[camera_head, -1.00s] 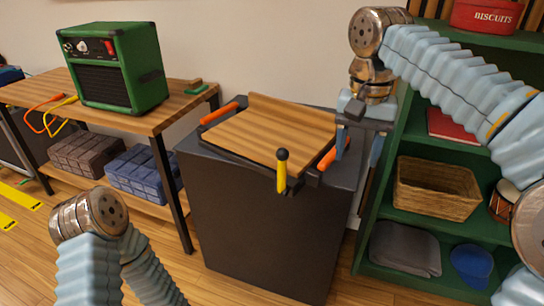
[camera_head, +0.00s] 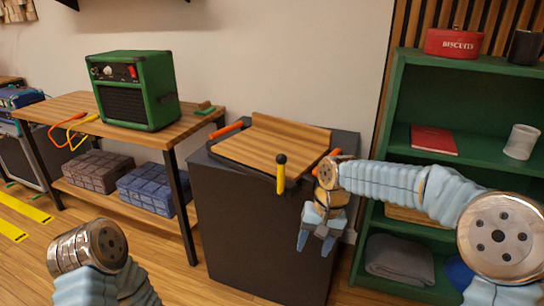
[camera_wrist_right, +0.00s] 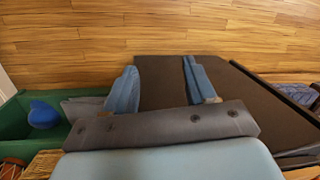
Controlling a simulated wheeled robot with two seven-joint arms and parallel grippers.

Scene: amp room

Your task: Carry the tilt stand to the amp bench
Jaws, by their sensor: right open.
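The tilt stand (camera_head: 265,148) is a wooden board with a raised back lip, orange handles (camera_head: 227,130) at its sides and a black-knobbed yellow lever (camera_head: 281,175) at the front. It rests on a dark cabinet (camera_head: 245,225). The amp bench (camera_head: 150,138), a wooden table with dark legs, stands to the left and bears a green amp (camera_head: 135,90). My right gripper (camera_head: 318,242) is open and empty, pointing down near the cabinet's front right, below the stand. In the wrist view its fingers (camera_wrist_right: 163,88) are apart, with the dark cabinet behind. My left gripper is out of view.
A green shelf (camera_head: 470,82) at the right holds a biscuit tin (camera_head: 462,43), a red book (camera_head: 433,140) and a grey cloth (camera_head: 400,258). Blue and brown blocks (camera_head: 150,188) lie on the bench's lower shelf. Bare bench top shows beside the amp.

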